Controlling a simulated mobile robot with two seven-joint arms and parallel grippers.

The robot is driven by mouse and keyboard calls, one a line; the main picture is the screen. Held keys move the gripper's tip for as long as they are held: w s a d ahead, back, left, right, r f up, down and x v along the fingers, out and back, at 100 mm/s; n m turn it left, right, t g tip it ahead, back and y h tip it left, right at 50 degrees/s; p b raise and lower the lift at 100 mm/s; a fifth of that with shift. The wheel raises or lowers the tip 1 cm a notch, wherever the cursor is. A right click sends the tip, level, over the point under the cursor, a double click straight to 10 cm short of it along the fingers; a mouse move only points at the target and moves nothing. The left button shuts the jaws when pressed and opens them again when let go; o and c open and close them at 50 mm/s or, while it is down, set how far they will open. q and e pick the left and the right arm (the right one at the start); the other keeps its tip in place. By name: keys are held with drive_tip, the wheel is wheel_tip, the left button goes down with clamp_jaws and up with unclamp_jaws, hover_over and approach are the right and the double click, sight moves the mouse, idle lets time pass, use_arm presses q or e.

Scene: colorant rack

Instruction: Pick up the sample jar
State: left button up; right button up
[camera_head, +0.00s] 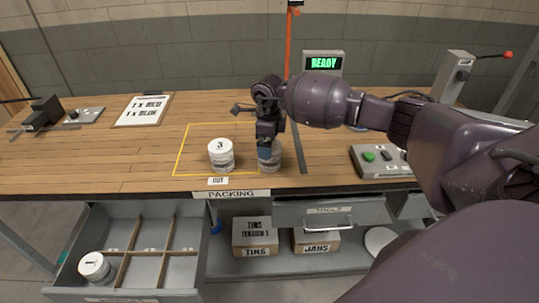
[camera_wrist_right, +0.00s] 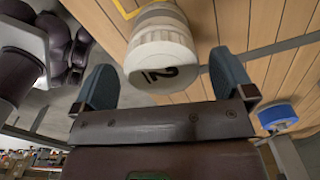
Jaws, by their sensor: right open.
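A jar with a white lid marked 2 (camera_wrist_right: 160,62) shows in the right wrist view. In the head view this jar (camera_head: 270,160) stands upright on the bench, partly hidden by my right gripper. My right gripper (camera_head: 267,140) reaches down over it from above. In the wrist view the two blue-grey fingers of that gripper (camera_wrist_right: 165,82) are spread apart, one on each side of the lid, with gaps showing. A similar jar marked 3 (camera_head: 221,155) stands just left of it. My left gripper is not in view.
A yellow outline (camera_head: 184,150) marks the bench around jar 3. An open divided drawer (camera_head: 190,268) below left holds a jar marked 1 (camera_head: 95,267). A button box (camera_head: 380,160) stands right. A display (camera_head: 323,63) reads READY.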

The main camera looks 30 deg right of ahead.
sight(272, 165)
drive_tip(key=shift+w+f, duration=0.1)
drive_tip(key=shift+f, duration=2.1)
drive_tip(key=c, duration=0.9)
drive_tip(key=shift+c, duration=0.6)
drive_tip(key=shift+r, duration=0.2)
